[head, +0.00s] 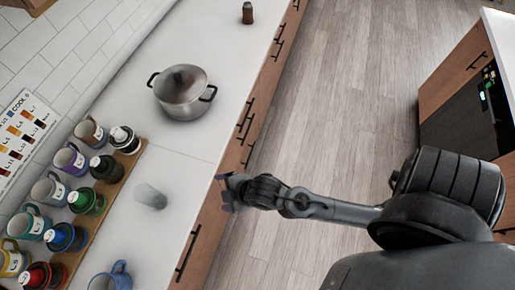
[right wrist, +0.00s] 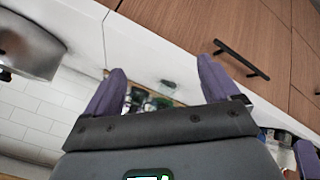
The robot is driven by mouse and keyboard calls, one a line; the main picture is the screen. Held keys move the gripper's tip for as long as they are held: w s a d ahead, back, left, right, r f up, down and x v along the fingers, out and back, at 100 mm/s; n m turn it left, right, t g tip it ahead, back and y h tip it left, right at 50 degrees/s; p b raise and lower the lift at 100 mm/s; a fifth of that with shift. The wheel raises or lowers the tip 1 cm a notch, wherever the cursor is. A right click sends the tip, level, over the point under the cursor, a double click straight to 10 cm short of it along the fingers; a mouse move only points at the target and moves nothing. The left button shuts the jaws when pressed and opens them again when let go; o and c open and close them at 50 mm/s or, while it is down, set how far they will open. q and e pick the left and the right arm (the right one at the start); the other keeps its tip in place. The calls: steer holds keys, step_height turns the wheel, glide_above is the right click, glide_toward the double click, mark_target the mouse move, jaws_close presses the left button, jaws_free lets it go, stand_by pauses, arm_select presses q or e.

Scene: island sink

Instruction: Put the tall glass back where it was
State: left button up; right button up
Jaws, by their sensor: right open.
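The tall glass (head: 150,197) is pale and see-through. It stands on the white counter in the head view, apart from my grippers, between the wooden tray and the counter's front edge. My right gripper (head: 228,190) is at the front edge of the counter, to the right of the glass and not touching it. In the right wrist view its two purple fingers (right wrist: 161,64) are spread apart with nothing held. A small greenish see-through shape between them, likely the glass (right wrist: 168,84), shows farther off. My left gripper is not in view.
A lidded metal pot (head: 181,97) stands farther up the counter. A wooden tray (head: 122,180) with several mugs and jars lines the wall side. A blue mug (head: 111,279) is at the bottom edge. A small brown shaker (head: 247,13) stands at the far end.

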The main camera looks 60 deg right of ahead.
steer(key=s+d+m+g+h, duration=0.1)
steer(key=s+d+m+g, duration=0.3)
steer(key=s+d+m, duration=0.3)
steer(key=shift+s+d+r+m+h, duration=0.2)
steer(key=shift+s+m+h, duration=0.2)
steer(key=shift+s+m, duration=0.8)
steer(key=shift+r, duration=0.1)
step_height(320, 180, up, 20)
steer(key=p, duration=2)
steer(key=shift+r+p, duration=0.25)
steer(key=shift+p, duration=0.1)
steer(key=shift+s, duration=0.1)
